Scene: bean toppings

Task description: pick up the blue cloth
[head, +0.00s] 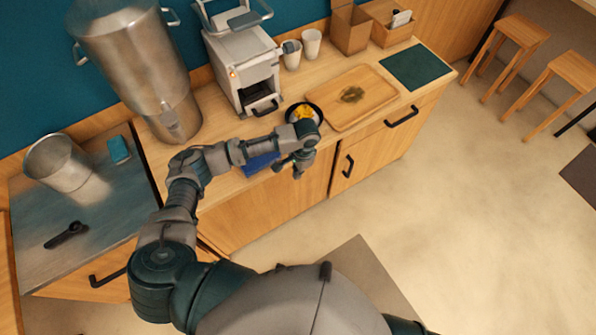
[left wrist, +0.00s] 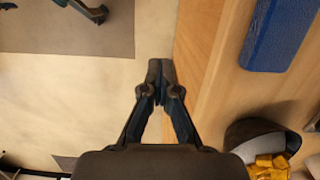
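The blue cloth (head: 262,162) lies flat near the front edge of the wooden counter, partly hidden by my left forearm. In the left wrist view the cloth (left wrist: 283,35) is a textured blue strip at the upper right, cut off by the frame. My left gripper (head: 298,174) hangs at the counter's front edge, to the right of the cloth. In the left wrist view its fingertips (left wrist: 160,70) meet with nothing between them, apart from the cloth and over the floor beside the counter edge.
A dark bowl with yellow food (head: 304,113) stands just behind my left wrist. A wooden tray (head: 375,88) lies to its right, and a grey machine (head: 242,65) stands behind. A teal block (head: 118,150) and metal pot (head: 58,165) are on the left counter.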

